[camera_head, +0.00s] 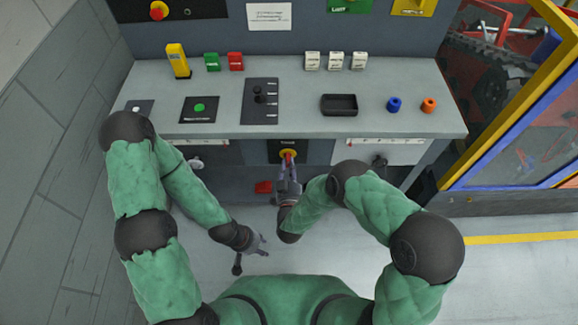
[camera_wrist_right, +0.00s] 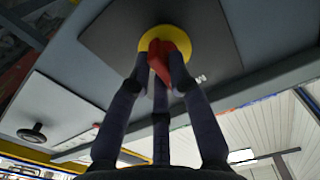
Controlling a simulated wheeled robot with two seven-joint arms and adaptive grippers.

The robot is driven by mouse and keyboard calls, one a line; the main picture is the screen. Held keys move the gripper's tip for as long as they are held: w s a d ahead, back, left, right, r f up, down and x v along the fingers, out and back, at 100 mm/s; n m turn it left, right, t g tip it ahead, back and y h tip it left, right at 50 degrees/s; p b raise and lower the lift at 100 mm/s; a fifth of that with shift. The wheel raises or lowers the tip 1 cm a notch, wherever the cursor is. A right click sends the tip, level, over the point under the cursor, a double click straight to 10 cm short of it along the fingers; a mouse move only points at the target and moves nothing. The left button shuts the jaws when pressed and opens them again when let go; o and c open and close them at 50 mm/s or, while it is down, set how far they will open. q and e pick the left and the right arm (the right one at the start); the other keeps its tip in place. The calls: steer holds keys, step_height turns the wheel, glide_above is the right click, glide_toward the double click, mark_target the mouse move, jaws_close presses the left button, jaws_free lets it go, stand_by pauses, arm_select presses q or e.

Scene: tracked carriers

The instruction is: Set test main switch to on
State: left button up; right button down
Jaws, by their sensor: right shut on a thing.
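The main switch is a red handle (camera_head: 288,157) on a yellow round base (camera_head: 282,152), set in a dark panel on the front of the console. It also shows in the right wrist view as a red handle (camera_wrist_right: 161,58) on a yellow disc (camera_wrist_right: 183,44). My right gripper (camera_head: 289,166) is shut on the red handle, with its fingers on either side of it in the wrist view. Which position the handle is turned to is hard to tell. My left gripper (camera_head: 250,262) hangs low over the floor, away from the console and apparently empty; its fingers look spread.
The grey console top (camera_head: 300,90) carries a black lever panel (camera_head: 260,101), a black tray (camera_head: 339,104), a blue ring (camera_head: 394,104) and an orange ring (camera_head: 429,104). A red pedal-like block (camera_head: 263,187) sits low below the switch. A yellow and blue frame (camera_head: 495,120) stands at right.

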steer(key=m+b, duration=0.2)
steer(key=m, duration=0.6)
steer(key=shift+a+f+m, duration=0.1)
steer(key=shift+a+m, duration=0.05)
steer(key=shift+m, duration=0.15)
steer(key=m+b, duration=0.1)
steer(key=m, duration=0.3)
steer(key=shift+a, duration=0.1)
steer(key=shift+m+b, duration=0.6)
steer(key=shift+m, duration=1.6)
steer(key=c, duration=1.1)
jaws_free()
steer(key=shift+w, duration=0.1)
steer(key=shift+c, duration=0.2)
